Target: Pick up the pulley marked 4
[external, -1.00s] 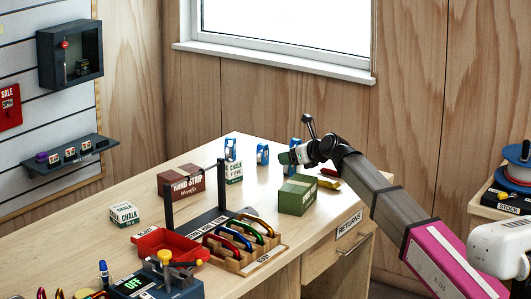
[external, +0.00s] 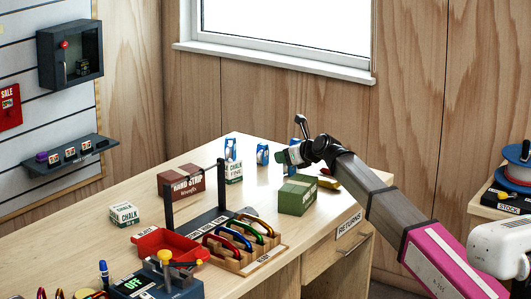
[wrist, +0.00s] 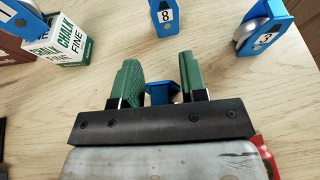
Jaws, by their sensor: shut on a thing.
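My gripper (wrist: 162,85) has green fingertips and is shut on a blue pulley (wrist: 161,92), low over or at the tabletop. The held pulley's number is hidden, and the fingers cover it in the external view, where my gripper (external: 284,157) is at the table's far side. A blue pulley marked 8 (wrist: 164,14) stands ahead of the fingers; it also shows in the external view (external: 262,154). A blue pulley marked 3 (wrist: 262,32) is at upper right in the wrist view.
The chalk fine box (wrist: 66,42) is at upper left in the wrist view. A green box (external: 297,196) stands nearer the camera, beside my gripper. A brown hand strip box (external: 183,186) and a carabiner rack (external: 232,258) stand further left. Bare tabletop lies between the pulleys.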

